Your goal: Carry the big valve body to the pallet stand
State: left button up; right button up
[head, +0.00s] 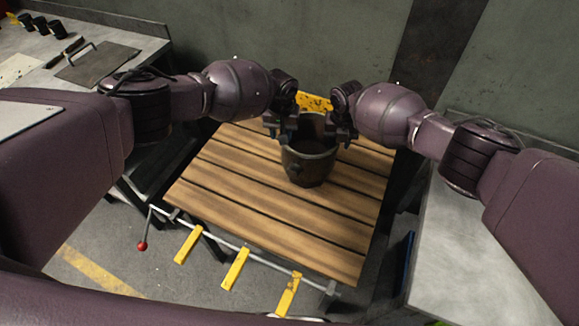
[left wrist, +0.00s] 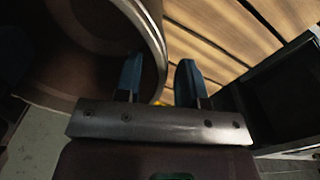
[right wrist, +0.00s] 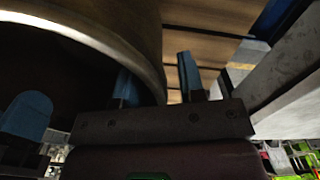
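The big valve body (head: 309,165), a dark round hollow pot-like part, stands upright on the wooden slats of the pallet stand (head: 230,205). Its rim also shows close up in the left wrist view (left wrist: 155,50) and the right wrist view (right wrist: 150,60). My left gripper (head: 277,128) is at the left of the rim and my right gripper (head: 343,135) at the right. In each wrist view one blue finger is inside the wall and the other outside. Both grippers look open, with a gap between the wall and the outer finger.
A grey bench (head: 135,45) with a flat plate and dark cylinders is at the left. Another grey table (head: 455,255) stands at the right. Yellow tabs (head: 236,268) and a red-knobbed lever (head: 142,245) stick out at the stand's front. The near slats are clear.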

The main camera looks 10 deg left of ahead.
notch_tip(320, 180, up, 12)
jog(key=shift+r, duration=0.1)
pick_arm(q)
notch_tip(320, 180, up, 12)
dwell(0.9)
jog(key=shift+s+f, duration=0.1)
pick_arm(e)
jog(key=shift+s, duration=0.1)
dwell(0.3)
